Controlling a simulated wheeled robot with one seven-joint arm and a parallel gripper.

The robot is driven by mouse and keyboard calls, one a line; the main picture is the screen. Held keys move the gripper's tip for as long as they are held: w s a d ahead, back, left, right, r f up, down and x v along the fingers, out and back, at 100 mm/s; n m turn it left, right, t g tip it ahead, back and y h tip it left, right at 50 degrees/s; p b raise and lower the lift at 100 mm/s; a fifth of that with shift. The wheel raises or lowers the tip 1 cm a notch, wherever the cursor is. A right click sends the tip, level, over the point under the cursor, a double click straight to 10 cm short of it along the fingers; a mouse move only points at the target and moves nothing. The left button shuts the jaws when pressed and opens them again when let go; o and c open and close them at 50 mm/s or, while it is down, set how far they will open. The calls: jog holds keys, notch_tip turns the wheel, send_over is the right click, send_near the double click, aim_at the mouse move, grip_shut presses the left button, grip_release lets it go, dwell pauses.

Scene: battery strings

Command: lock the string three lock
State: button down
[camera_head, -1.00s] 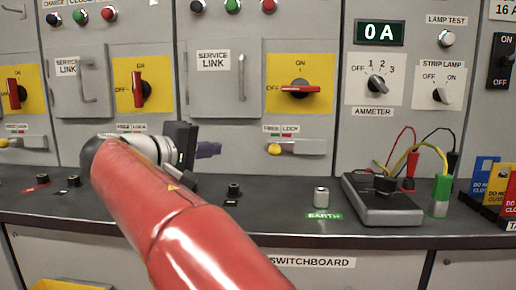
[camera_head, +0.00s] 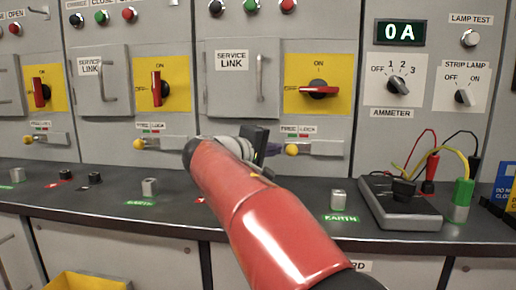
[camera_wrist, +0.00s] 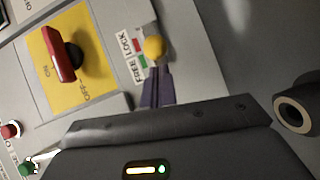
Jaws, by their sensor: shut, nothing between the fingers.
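The lock on the rightmost visible string panel has a yellow knob (camera_head: 291,150) at the left end of its metal bar (camera_head: 325,149). Green and red FREE/LOCK marks sit above it. The knob is also in the wrist view (camera_wrist: 154,47), beside the FREE/LOCK label (camera_wrist: 137,56). My gripper (camera_head: 273,150) comes from the left, its dark fingers just left of the knob. In the wrist view its fingertips (camera_wrist: 157,74) are together, empty and close under the knob; whether they touch it I cannot tell.
Above the lock, a red rotary handle (camera_head: 318,91) lies horizontal on its yellow plate, towards OFF. Two similar yellow lock knobs (camera_head: 139,145) (camera_head: 29,140) sit on panels to the left. An earth stud (camera_head: 338,199) and a meter box (camera_head: 400,205) stand on the dark counter.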

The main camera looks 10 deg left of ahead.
aim_at(293, 149)
jog(key=shift+d, duration=0.3)
jog(key=d+b, duration=0.2)
jog(key=shift+d+f, duration=0.2)
jog(key=shift+d, duration=0.2)
jog(key=shift+s+d+r, duration=0.1)
jog(key=shift+d, duration=0.3)
jog(key=shift+r, duration=0.1)
jog(key=shift+a, duration=0.1)
